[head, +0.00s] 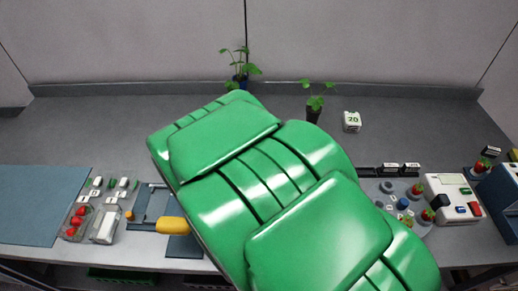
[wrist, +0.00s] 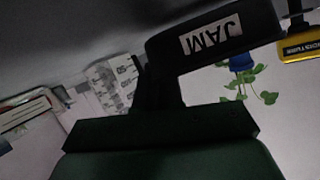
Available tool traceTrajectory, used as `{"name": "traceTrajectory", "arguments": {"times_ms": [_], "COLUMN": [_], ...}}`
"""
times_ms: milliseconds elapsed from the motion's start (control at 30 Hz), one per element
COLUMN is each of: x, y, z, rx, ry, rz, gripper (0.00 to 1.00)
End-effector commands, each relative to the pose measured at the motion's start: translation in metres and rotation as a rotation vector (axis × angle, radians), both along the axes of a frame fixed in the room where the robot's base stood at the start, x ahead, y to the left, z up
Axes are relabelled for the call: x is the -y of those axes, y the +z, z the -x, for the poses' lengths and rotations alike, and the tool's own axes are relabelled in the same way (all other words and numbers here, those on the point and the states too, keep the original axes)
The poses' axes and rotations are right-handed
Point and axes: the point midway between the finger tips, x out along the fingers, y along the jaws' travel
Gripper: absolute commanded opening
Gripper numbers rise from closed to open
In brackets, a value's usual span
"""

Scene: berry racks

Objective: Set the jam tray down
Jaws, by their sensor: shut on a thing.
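My gripper (wrist: 165,85) shows in the wrist view as dark parts in dim light, shut on the jam tray. The jam tray (wrist: 262,22) is a dark piece with a white label reading JAM, which appears upside down there. Only this labelled part of the tray shows; the rest is hidden or out of the picture. In the head view my large green arm covers the middle of the bench and hides both gripper and tray. I cannot tell how high the tray is above any surface.
The grey bench (head: 400,125) is mostly clear at the back, with two potted plants (head: 240,80) and a white block marked 20 (head: 352,121). A blue mat (head: 40,205) and strawberry punnet (head: 75,222) lie left. A white device (head: 452,198) stands right.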

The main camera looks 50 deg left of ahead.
Motion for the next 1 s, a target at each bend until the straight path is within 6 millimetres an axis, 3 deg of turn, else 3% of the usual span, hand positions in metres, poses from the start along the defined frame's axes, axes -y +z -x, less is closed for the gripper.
{"name": "traceTrajectory", "arguments": {"times_ms": [33,100,233,567,733,1000], "x": [0.002,0.002,0.002,0.004,0.004,0.018], "y": [-0.008,-0.008,-0.010,-0.012,0.000,0.018], "z": [0.000,0.001,0.001,0.001,0.001,0.034], "rx": [-0.006,-0.006,-0.007,-0.010,-0.008,-0.008], "ry": [0.000,0.000,0.000,0.000,0.002,0.002], "rz": [0.011,0.013,0.015,0.023,0.021,0.016], "gripper": [0.00,0.14,0.32,0.32,0.32,0.32]}}
